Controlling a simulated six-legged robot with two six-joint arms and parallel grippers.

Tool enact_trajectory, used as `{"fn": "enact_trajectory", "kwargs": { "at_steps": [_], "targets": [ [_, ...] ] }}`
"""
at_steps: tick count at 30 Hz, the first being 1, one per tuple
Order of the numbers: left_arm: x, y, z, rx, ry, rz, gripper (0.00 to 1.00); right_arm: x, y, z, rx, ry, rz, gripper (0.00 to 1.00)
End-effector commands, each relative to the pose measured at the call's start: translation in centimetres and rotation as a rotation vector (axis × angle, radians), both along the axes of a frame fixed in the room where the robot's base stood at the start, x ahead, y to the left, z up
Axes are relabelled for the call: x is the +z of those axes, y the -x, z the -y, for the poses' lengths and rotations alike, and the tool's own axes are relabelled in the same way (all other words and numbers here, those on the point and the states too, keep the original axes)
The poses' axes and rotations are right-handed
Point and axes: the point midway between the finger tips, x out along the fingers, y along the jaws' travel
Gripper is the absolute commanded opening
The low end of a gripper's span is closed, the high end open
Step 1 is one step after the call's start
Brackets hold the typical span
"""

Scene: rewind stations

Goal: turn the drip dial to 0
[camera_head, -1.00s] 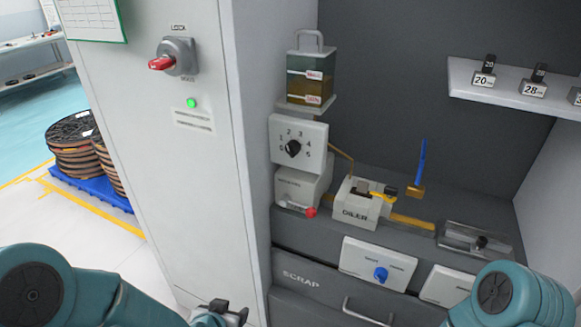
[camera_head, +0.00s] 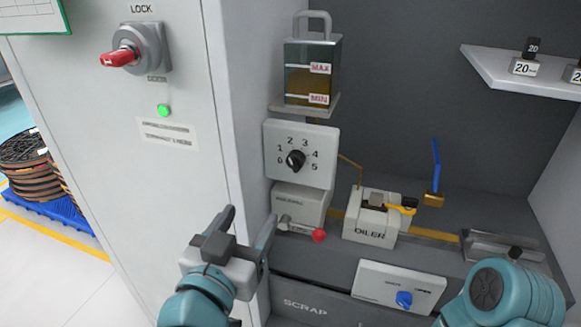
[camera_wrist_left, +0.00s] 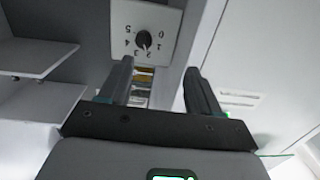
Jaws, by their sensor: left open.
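The drip dial (camera_head: 295,160) is a black knob on a pale square plate with numbers 0 to 5 around it, below the oil tank. It also shows upside down in the left wrist view (camera_wrist_left: 143,39), beyond the fingertips. I cannot tell surely which number its pointer marks. My left gripper (camera_head: 250,218) is open and empty, below and left of the dial, apart from it. In the left wrist view its two fingers (camera_wrist_left: 158,70) stand wide apart, with the dial above and slightly left of the gap. My right gripper is out of view; only a part of my right arm shows.
The oil tank (camera_head: 312,75) stands above the dial plate. A box with a red knob (camera_head: 318,235) sits below it, beside the oiler (camera_head: 371,222). The cabinet wall with a red lock handle (camera_head: 120,58) is at left. A shelf (camera_head: 500,80) juts out at right.

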Motion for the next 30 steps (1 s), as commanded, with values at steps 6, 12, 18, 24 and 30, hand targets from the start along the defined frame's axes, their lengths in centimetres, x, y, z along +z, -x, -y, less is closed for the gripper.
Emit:
{"fn": "enact_trajectory", "kwargs": {
  "at_steps": [6, 12, 18, 24, 30],
  "targets": [
    [1.2, 1.4, 2.0, -0.05, 0.016, 0.044, 0.63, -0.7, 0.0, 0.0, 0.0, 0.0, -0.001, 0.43],
    [1.1, -1.6, 3.1, -0.05, 0.015, 0.041, 0.63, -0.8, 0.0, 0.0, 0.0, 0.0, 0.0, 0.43],
    [1.1, -6.4, 4.6, -0.051, 0.014, 0.04, 0.63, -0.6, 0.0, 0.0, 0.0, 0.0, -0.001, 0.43],
    [1.1, -10.9, 5.8, -0.052, 0.015, 0.04, 0.63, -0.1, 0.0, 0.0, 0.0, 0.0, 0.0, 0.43],
    [1.2, -13.5, 6.6, -0.052, 0.015, 0.042, 0.63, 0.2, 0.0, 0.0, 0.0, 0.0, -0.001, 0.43]
  ]
}}
